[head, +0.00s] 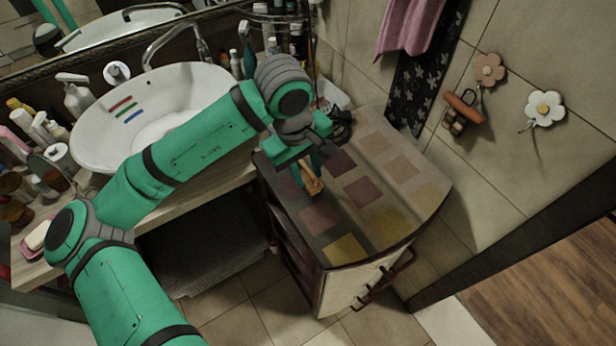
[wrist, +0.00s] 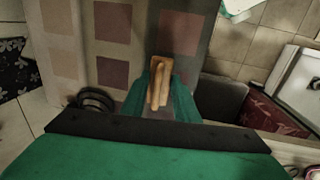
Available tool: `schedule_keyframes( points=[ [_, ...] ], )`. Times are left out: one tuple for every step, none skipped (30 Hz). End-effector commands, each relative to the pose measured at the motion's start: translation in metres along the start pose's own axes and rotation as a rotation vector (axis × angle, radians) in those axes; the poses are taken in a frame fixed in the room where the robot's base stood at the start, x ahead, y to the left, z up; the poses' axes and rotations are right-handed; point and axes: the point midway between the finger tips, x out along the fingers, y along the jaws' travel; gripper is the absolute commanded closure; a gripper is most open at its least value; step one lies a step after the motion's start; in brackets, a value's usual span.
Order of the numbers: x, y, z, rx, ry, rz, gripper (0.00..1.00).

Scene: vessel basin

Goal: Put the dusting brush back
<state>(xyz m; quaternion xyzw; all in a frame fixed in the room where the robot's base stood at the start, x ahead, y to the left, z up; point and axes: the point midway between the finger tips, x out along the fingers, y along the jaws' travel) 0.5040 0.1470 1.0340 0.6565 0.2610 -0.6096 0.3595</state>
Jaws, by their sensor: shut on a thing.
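The dusting brush shows as a light wooden piece (head: 310,183) below my gripper (head: 306,160) in the head view, over the left side of the cabinet top. In the wrist view the wooden piece (wrist: 178,34) lies between the green fingers of my gripper (wrist: 161,84), which is shut on it. The fingers hide part of it, and I see no bristles. I cannot tell whether it touches the cabinet top.
The patchwork-topped cabinet (head: 378,232) is mostly clear. A dark coiled item (head: 341,124) stands at its back. On the tiled wall are a brown flower hook (head: 488,68) with brown items (head: 463,110) beside it, and a white flower hook (head: 545,108). The basin (head: 95,135) is left.

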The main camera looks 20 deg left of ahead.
Motion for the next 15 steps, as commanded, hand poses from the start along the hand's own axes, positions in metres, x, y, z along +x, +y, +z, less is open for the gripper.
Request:
schedule_keyframes(
  points=[
    [0.008, -0.002, 0.001, 0.001, -0.001, -0.003, 0.93],
    [0.012, -0.003, 0.001, 0.001, -0.001, -0.002, 0.93],
    [0.016, -0.003, 0.002, 0.002, -0.002, -0.003, 0.93],
    [0.019, -0.003, 0.002, 0.002, -0.001, -0.002, 0.93],
    [0.021, -0.003, 0.002, 0.002, -0.001, -0.002, 0.93],
    [0.023, -0.003, 0.002, 0.003, -0.001, -0.001, 0.93],
    [0.023, -0.003, 0.002, 0.003, -0.001, -0.001, 0.93],
    [0.024, -0.003, 0.002, 0.003, -0.001, -0.001, 0.93],
    [0.024, -0.003, 0.002, 0.003, -0.001, -0.001, 0.93],
    [0.024, -0.003, 0.002, 0.003, -0.001, -0.001, 0.93],
    [0.024, -0.003, 0.002, 0.003, -0.001, -0.001, 0.93],
    [0.023, -0.003, 0.002, 0.003, -0.001, -0.001, 0.93],
    [0.023, -0.003, 0.002, 0.003, -0.001, -0.001, 0.93],
    [0.024, -0.003, 0.002, 0.003, -0.001, -0.001, 0.93],
    [0.024, -0.003, 0.002, 0.003, -0.001, -0.001, 0.93]
  ],
)
